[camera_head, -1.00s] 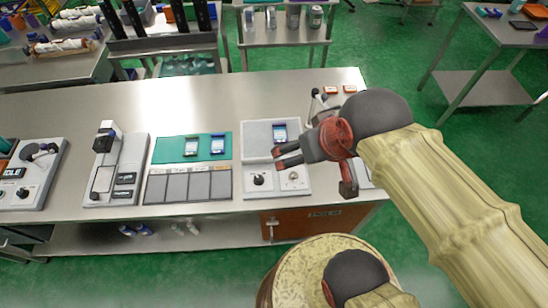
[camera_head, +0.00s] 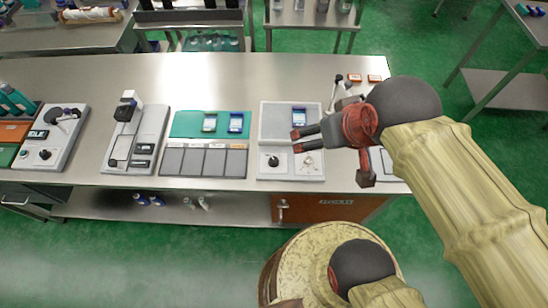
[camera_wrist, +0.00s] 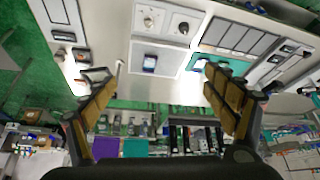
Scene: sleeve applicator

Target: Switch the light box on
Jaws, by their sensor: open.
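A pale grey box (camera_head: 275,122) sits on the steel bench below my gripper. No label tells me surely that it is the light box. Its back half is a flat plate with a small blue-and-white item (camera_head: 299,117) on it. Its front half carries a black knob (camera_head: 273,160) and a silver round control (camera_head: 308,161). Both controls show at the top of the wrist view, one at the left (camera_wrist: 149,20) and one at the right (camera_wrist: 184,28). My gripper (camera_head: 297,140) is open and empty, above the box's right half. The controls' settings are too small to read.
To the left stand a teal mat (camera_head: 185,122) with two small items, grey tiles (camera_head: 190,162), a device with an upright head (camera_head: 128,140) and another control box (camera_head: 45,150). A thin stand (camera_head: 335,92) and orange pieces (camera_head: 355,78) lie behind.

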